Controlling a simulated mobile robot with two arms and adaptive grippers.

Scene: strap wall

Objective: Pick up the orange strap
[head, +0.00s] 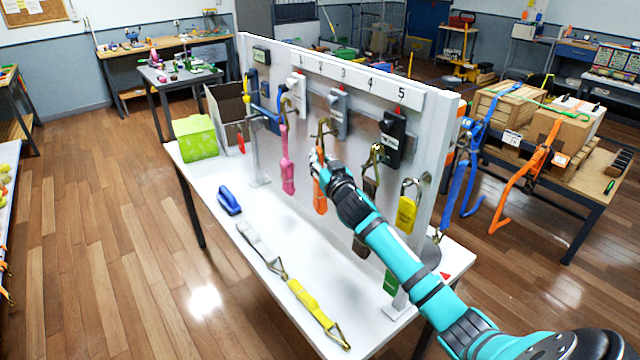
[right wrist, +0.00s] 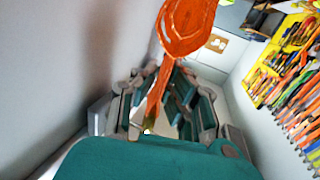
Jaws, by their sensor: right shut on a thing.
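The orange strap (head: 320,196) hangs at the white board below a metal hook (head: 323,128), between the pink strap and a dark brown strap. My right gripper (head: 318,165) is at the strap's upper part, its arm reaching in from the lower right. In the right wrist view the orange strap (right wrist: 186,28) runs down between the fingers of my right gripper (right wrist: 160,78), which is shut on it. I cannot tell whether the strap still rests on its hook. My left gripper is out of view.
The pink strap (head: 288,160), the dark brown strap (head: 370,185) and a yellow strap (head: 407,214) hang nearby. Numbered signs line the board top.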

